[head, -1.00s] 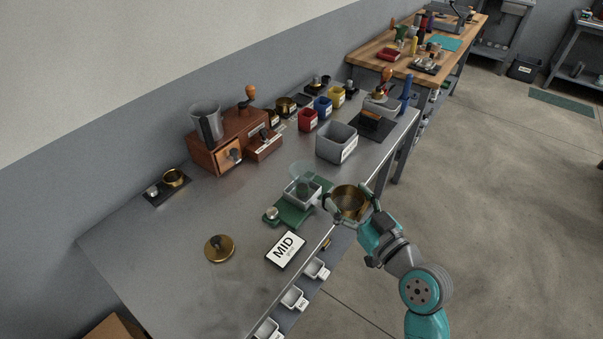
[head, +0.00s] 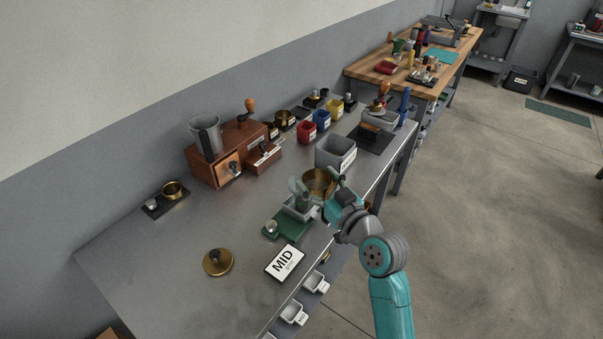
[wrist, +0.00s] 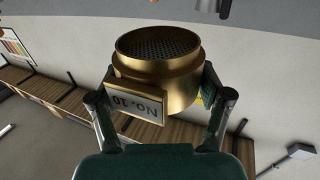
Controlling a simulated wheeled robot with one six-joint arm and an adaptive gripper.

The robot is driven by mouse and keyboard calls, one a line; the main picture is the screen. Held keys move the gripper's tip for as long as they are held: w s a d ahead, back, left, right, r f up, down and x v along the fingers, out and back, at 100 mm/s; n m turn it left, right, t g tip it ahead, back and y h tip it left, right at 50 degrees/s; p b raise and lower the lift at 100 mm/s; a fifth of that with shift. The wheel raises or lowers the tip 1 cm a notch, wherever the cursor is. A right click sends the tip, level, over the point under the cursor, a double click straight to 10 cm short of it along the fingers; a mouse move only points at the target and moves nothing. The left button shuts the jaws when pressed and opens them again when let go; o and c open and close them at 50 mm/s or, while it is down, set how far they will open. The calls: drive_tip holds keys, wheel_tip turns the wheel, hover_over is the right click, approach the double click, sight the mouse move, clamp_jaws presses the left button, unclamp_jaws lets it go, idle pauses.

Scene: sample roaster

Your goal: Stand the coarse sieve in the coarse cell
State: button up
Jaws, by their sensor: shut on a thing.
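A brass sieve (head: 318,180) with a perforated mesh is in my gripper (head: 322,190), held above the bench over the far side of the green-based scale. In the wrist view the sieve (wrist: 160,62) sits between the two fingers, and its upside-down label seems to read No. 10. My gripper is shut on it. A further brass ring (head: 285,119) stands near the back wall. I cannot tell which place is the coarse cell.
A grey bin (head: 336,152) stands close behind the sieve. A wooden drawer box (head: 225,160) stands at the wall.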

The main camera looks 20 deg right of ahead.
sight(309, 172)
drive_tip(key=x, duration=0.6)
drive_tip(key=shift+w, duration=0.15)
drive_tip(key=shift+w+a, duration=0.15)
drive_tip(key=shift+w, duration=0.35)
drive_tip(key=shift+f, duration=1.55)
drive_tip(key=o, duration=1.2)
drive_tip(key=shift+f, duration=0.1)
drive_tip(key=shift+s, duration=0.1)
